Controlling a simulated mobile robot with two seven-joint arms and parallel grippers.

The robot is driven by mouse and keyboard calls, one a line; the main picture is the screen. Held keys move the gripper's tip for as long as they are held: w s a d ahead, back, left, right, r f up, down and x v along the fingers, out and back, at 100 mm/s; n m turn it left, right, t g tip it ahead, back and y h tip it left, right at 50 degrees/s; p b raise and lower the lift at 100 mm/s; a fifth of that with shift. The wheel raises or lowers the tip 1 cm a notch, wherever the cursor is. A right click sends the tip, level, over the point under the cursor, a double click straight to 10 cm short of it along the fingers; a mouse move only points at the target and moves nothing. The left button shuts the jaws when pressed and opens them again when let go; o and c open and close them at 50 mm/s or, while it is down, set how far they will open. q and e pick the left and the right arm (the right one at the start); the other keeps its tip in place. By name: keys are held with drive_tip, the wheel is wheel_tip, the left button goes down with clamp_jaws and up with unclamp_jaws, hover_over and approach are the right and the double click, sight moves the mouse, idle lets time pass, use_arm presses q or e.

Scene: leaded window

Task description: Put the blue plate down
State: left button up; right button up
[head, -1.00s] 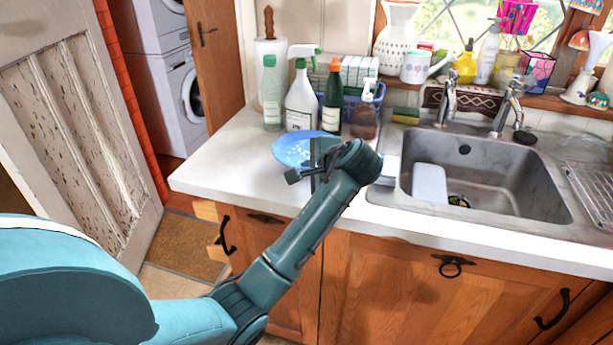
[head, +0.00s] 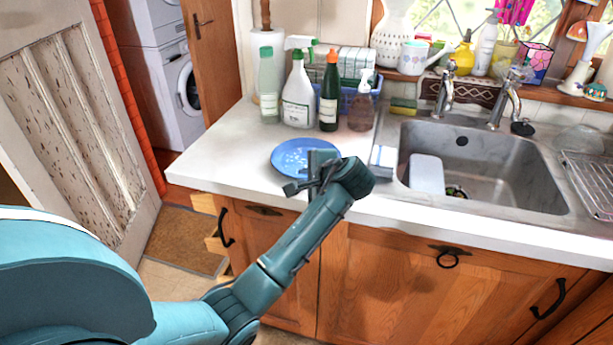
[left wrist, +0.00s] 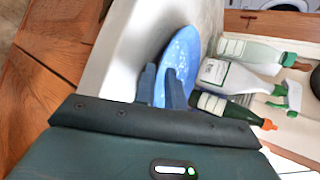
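The blue plate (head: 291,158) is level, or nearly so, at the left part of the white counter, in front of the bottles. I cannot tell for sure whether its underside touches the counter. My left gripper (head: 318,172) is at the plate's near right rim and covers part of it. In the left wrist view the rim of the plate (left wrist: 184,55) runs between the two close-set fingers (left wrist: 160,87), one on each side. The gripper looks shut on the rim. My right gripper is not in view.
A clear bottle (head: 269,88), a white spray bottle (head: 298,98), a dark green bottle (head: 329,95) and a brown soap bottle (head: 361,108) stand behind the plate. The sink (head: 480,165) lies to the right. The counter (head: 222,150) is bare left of the plate.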

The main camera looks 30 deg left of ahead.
use_arm(q)
drive_tip(key=shift+r, duration=0.1)
drive_tip(key=v, duration=1.2)
drive_tip(key=s+f+n+g+h, duration=0.15)
drive_tip(key=s+f+h, duration=0.25)
drive_tip(key=s+f, duration=0.75)
drive_tip(key=s+f+n+h, duration=0.3)
drive_tip(key=s, duration=0.4)
drive_tip(key=s+f+n+h, duration=0.3)
drive_tip(key=s, duration=0.5)
drive_tip(key=w+d+f+m+t+h+p, duration=0.1)
drive_tip(key=w+d+f+t+h+p, duration=0.1)
drive_tip(key=d, duration=0.6)
drive_tip(key=w+f+t+h, duration=0.1)
drive_tip(key=w+f+t, duration=0.1)
drive_tip(key=w+t, duration=0.1)
drive_tip(key=shift+w+f+t+p, duration=0.2)
drive_tip(key=shift+w+t+p, duration=0.2)
drive_tip(key=shift+t, duration=0.25)
